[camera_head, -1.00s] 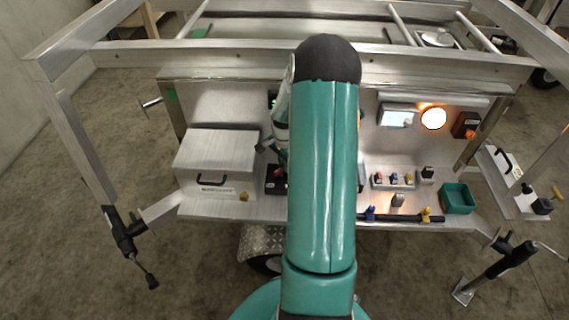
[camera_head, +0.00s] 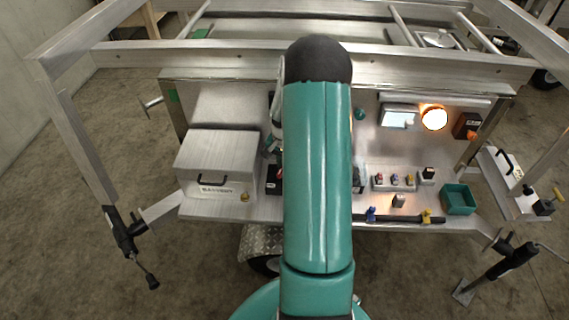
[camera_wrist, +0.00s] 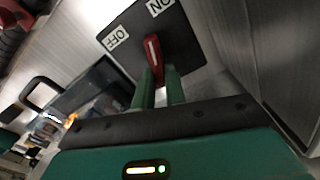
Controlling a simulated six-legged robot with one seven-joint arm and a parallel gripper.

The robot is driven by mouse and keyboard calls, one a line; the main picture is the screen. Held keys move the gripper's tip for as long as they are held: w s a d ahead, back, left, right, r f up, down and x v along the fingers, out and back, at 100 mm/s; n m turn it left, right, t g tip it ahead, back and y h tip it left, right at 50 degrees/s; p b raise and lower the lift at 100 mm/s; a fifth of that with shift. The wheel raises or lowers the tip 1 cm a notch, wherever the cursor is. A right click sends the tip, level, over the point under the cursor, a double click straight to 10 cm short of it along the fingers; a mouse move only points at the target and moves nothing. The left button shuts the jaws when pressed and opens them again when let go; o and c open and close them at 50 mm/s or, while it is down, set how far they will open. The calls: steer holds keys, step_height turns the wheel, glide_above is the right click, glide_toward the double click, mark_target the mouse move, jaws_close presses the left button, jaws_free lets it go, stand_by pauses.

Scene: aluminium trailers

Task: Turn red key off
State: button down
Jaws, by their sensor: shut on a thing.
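The red key (camera_wrist: 152,50) shows in the wrist view as a red lever with a white stripe, on a black panel (camera_wrist: 178,42). The panel has a white OFF label (camera_wrist: 116,38) on the left and a white ON label (camera_wrist: 158,7) at the top. My gripper (camera_wrist: 160,80) has its two green fingers shut on the near end of the key. The key's striped end lies between the two labels. In the head view my arm hides the gripper and the key.
A silver box (camera_head: 217,153) with a handle stands left of my arm. Small coloured switches (camera_head: 394,181), a lit round lamp (camera_head: 434,118) and a green bin (camera_head: 458,199) are on the right. The trailer's metal frame (camera_head: 420,69) runs behind and above.

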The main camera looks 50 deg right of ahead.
steer(key=n, duration=0.6)
steer(key=shift+w+a, duration=0.25)
steer(key=shift+w, duration=0.1)
steer(key=n, duration=0.6)
steer(key=shift+w+a+n, duration=0.2)
steer(key=shift+a+n, duration=0.2)
steer(key=c, duration=1.4)
jaws_free()
steer(key=shift+c, duration=0.2)
step_height(320, 180, up, 14)
